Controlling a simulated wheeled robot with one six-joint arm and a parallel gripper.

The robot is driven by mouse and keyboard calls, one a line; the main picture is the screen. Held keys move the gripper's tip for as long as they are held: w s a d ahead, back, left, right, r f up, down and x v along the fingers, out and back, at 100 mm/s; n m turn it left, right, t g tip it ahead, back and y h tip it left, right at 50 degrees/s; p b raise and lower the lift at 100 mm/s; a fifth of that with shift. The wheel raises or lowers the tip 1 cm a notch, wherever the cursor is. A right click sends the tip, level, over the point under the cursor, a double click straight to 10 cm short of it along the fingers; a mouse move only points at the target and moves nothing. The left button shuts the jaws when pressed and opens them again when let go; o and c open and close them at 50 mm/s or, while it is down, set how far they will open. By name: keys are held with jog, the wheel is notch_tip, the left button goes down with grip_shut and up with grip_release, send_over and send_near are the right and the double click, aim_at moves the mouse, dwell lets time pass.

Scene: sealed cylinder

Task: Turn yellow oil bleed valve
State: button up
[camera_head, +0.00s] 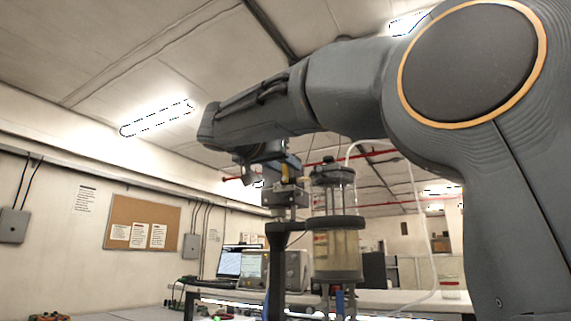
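A sealed cylinder (336,250) stands right of the picture's middle, with clear walls, a dark band and pale yellowish liquid in its lower part. A smaller clear section (333,190) sits above the band. A small yellow-orange piece (285,172) shows just left of this upper section; it may be the yellow oil bleed valve, but it is too small to be sure. My arm reaches in from the right, above the cylinder, and bends down at its wrist. My gripper (262,172) is by the yellow piece. Its fingertips are small and merge with the fittings, so contact and opening cannot be told.
A dark upright post with a bracket (277,255) stands just left of the cylinder. A clear hose (415,200) loops from the cylinder's top to the right. A laptop (229,264) and instruments (297,270) are behind on a bench. A white container (450,289) stands at right.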

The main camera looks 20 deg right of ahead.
grip_shut()
jog(key=shift+n, duration=0.3)
jog(key=shift+w+a+f+n+b, duration=0.15)
jog(key=shift+n+b, duration=0.25)
jog(key=shift+n, duration=0.45)
jog(key=shift+w+a+n+b, duration=0.3)
jog(key=shift+n+b, duration=0.1)
jog(key=shift+n, duration=0.5)
jog(key=shift+w+a+f+n+b, duration=0.15)
jog(key=shift+n+b, duration=0.25)
jog(key=shift+n, duration=0.45)
jog(key=shift+a+r, duration=0.1)
grip_release()
